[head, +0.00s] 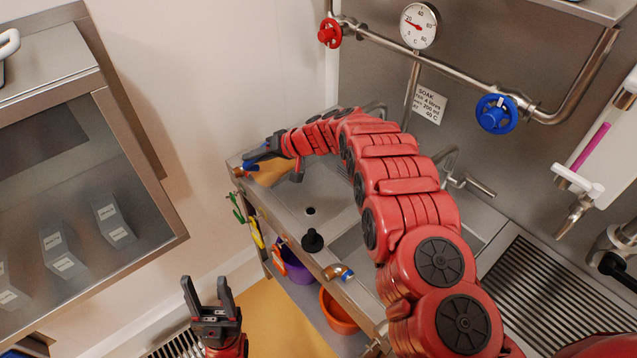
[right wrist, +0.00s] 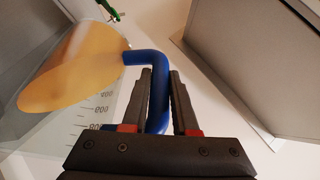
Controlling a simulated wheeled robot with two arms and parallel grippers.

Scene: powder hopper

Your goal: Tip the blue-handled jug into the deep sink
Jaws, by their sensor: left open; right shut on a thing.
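My right arm reaches across the sink, and its right gripper (head: 262,157) is shut on the blue handle (right wrist: 157,92) of the jug. The jug (right wrist: 98,112) is clear, with graduation marks and amber liquid in it, in the right wrist view. In the head view the jug (head: 268,174) shows as a small amber patch at the far left end of the sink unit, partly hidden by the gripper. I cannot tell its exact tilt. A steel basin (head: 325,190) with a dark drain lies just right of it; a second basin (head: 352,243) is partly hidden by my arm. My left gripper (head: 208,290) is open and empty.
A black stopper-like piece (head: 312,241) and a brass fitting (head: 335,272) sit on the sink's front edge. Purple (head: 299,270) and orange (head: 338,312) buckets stand below. A tap (head: 470,184) and blue valve wheel (head: 495,114) are behind. A glazed cabinet (head: 75,180) stands left.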

